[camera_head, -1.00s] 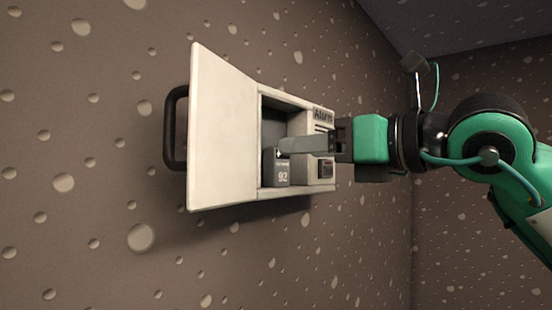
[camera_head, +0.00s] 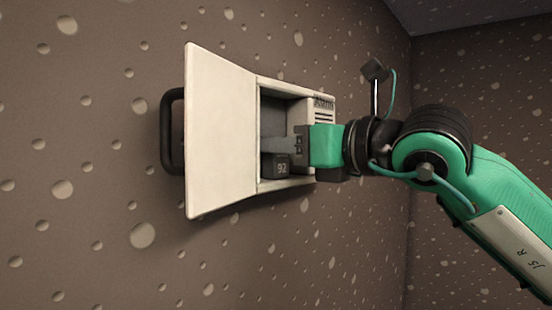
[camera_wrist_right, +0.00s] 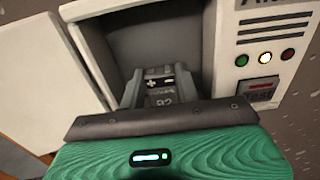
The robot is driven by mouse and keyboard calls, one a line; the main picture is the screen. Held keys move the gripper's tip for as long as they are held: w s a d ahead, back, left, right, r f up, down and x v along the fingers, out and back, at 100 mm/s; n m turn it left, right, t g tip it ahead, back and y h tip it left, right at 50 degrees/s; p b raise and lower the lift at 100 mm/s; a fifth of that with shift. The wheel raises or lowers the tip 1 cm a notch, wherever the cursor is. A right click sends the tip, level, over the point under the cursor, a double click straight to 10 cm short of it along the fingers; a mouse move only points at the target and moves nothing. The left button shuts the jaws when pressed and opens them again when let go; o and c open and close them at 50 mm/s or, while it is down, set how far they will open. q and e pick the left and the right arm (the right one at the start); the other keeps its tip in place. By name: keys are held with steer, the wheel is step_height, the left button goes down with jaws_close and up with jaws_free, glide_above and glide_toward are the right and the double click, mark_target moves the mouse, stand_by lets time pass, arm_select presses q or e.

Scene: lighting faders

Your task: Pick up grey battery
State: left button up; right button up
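The grey battery (camera_head: 284,166) is a dark block marked "92" inside the open white alarm box on the wall. In the right wrist view the battery (camera_wrist_right: 160,88) shows its plus and minus marks and part of its label. My right gripper (camera_head: 274,147) reaches into the box from the right. In the wrist view its two fingers (camera_wrist_right: 159,86) stand on either side of the battery and look open, with narrow gaps. Whether either finger touches it is hard to see. My left gripper is not in view.
The box's white door (camera_head: 218,130) stands open to the left, with a black handle (camera_head: 172,130) on it. The pitted wall (camera_head: 90,200) around the box is clear.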

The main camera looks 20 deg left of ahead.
steer(key=shift+c, duration=1.3)
steer(key=shift+r, duration=0.15)
